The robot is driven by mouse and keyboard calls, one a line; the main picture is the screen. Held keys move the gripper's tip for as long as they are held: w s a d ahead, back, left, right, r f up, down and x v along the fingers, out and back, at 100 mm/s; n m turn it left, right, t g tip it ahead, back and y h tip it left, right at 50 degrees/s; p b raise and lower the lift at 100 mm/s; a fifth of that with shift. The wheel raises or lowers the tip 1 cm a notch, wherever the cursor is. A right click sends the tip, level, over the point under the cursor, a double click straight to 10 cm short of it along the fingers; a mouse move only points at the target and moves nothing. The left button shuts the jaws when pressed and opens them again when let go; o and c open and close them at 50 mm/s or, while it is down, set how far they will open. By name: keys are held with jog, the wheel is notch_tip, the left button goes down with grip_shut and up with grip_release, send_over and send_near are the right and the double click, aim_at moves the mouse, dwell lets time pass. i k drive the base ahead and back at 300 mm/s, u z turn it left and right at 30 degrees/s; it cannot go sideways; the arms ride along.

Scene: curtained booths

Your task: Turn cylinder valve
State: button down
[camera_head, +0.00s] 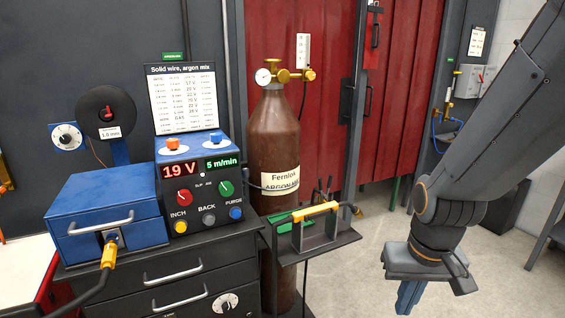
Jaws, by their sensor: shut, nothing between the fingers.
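A tall brown gas cylinder (274,140) stands upright left of centre, with a white label reading "Fernlok" and an argon mix line partly hidden. On its top are brass-coloured valve fittings (282,77) with a knob and a side outlet. A round white gauge (263,77) sits at their left. My gripper (409,300) hangs at the lower right, pointing down, well to the right of the cylinder and below its valve. Its blue fingers are shut and empty, and their tips run close to the bottom edge of the picture.
A blue welding unit with a display panel (198,171) and a dark drawer cabinet (170,285) stand left of the cylinder. A small shelf with a yellow-handled holder (316,212) juts out in front of the cylinder. Red curtains (325,120) hang behind. Pale floor (385,225) lies open between shelf and arm.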

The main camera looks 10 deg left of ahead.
aim_at(272, 62)
jog(key=k, duration=0.6)
jog(key=u, duration=0.5)
jog(key=i, duration=1.55)
jog(key=u, duration=0.05)
